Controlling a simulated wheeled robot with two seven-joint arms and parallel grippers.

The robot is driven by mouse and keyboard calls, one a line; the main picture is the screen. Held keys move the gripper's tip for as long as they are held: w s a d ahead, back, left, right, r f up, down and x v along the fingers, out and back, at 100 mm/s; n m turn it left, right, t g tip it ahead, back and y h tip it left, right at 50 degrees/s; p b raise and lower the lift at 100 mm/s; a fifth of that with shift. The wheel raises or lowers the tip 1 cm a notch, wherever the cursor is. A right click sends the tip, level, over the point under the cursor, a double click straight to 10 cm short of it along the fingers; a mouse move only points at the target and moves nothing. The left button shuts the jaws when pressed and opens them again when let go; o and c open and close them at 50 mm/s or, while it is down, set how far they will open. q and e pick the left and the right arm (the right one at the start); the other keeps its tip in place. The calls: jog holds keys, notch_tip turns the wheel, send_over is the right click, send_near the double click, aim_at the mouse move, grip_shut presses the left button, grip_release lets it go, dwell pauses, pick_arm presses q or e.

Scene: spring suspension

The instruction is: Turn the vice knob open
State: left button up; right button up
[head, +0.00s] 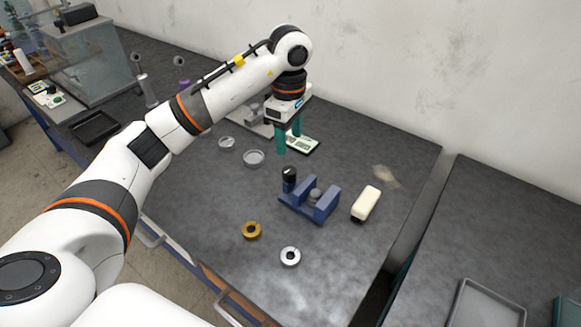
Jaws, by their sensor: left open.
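A blue vice (312,199) sits on the dark bench right of the middle in the head view. Its black knob (289,175) is at the vice's left end. A small grey part shows between the vice's jaws. My left gripper (289,145) points down with its green fingers apart, behind and above the knob and clear of it. It is open and nothing shows between its fingers. My right gripper does not show.
A gold ring (251,231) and a silver ring (290,256) lie in front of the vice. A cream block (366,203) is right of it. A gap separates the right bench (500,235).

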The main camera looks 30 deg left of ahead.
aim_at(289, 169)
pick_arm(q)
notch_tip(289, 169, down, 10)
jog(key=shift+f+p, duration=0.2)
jog(key=shift+p, duration=0.9)
jog(key=c, duration=1)
jog(key=shift+o, duration=0.2)
